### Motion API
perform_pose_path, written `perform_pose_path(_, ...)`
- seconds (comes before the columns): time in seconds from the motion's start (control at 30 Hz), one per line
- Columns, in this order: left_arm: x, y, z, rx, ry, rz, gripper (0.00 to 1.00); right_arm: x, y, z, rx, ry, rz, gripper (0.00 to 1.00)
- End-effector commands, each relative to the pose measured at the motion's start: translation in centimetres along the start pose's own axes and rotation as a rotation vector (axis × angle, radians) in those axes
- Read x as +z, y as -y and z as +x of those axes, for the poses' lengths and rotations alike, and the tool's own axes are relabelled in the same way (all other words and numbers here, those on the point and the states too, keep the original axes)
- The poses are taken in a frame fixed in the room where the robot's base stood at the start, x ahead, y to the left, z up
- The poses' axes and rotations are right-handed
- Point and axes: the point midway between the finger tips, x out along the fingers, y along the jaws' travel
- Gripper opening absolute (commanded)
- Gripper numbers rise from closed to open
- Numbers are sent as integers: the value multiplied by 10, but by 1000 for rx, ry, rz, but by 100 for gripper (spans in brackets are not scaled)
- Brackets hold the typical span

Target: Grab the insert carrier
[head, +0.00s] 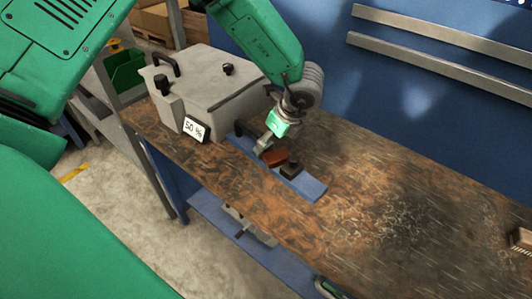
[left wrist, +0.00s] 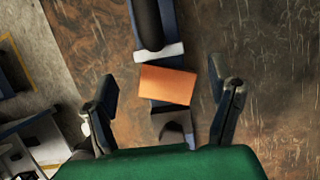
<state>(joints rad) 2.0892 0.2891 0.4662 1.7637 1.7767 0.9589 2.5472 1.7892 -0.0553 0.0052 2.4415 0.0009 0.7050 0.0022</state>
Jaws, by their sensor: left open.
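An orange-brown block, which looks like the insert carrier (head: 279,158), sits on a blue rail (head: 312,188) on the workbench. It shows as an orange rectangle in the left wrist view (left wrist: 167,85). A black block (head: 291,169) stands beside it on the rail. My left gripper (head: 266,147) is over the rail, close to the orange block. In the left wrist view my left gripper (left wrist: 161,80) is open, with one finger on each side of the block and gaps between. Whether the fingers are level with the block is unclear. I cannot make out my right gripper.
A grey box-shaped machine (head: 205,85) with black knobs and a "50 %" sign (head: 194,128) stands left of the rail. The worn bench top (head: 410,205) is mostly clear to the right. A brown object (head: 521,240) lies at the right edge. A blue wall rises behind.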

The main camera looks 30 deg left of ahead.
Motion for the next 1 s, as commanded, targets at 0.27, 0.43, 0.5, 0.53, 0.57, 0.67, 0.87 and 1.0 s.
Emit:
perform_pose_path(0.27, 3, -2, 23, -1, 0, 2, 76, -1, 0, -3, 1, -1, 1, 40)
perform_pose_path(0.43, 9, -4, 50, 1, -3, 3, 76, -1, 0, -10, 1, -1, 1, 40)
perform_pose_path(0.5, 9, -3, 60, 0, -3, 2, 76, -1, 0, -10, 1, -1, 1, 40)
perform_pose_path(0.53, 9, -3, 64, 0, -3, 2, 76, -1, 0, -10, 1, -1, 1, 40)
perform_pose_path(0.57, 9, -3, 66, -1, -3, 2, 76, -1, 0, -10, 1, -1, 1, 40)
perform_pose_path(0.67, 8, -3, 69, -2, -2, 2, 76, -1, 0, -10, 0, -1, 1, 40)
perform_pose_path(0.87, 6, -2, 67, -3, 1, 2, 72, -1, 0, -10, 0, -1, 1, 40)
perform_pose_path(1.0, 6, -2, 66, -2, 2, 2, 23, -1, 0, -10, 0, -1, 1, 40)
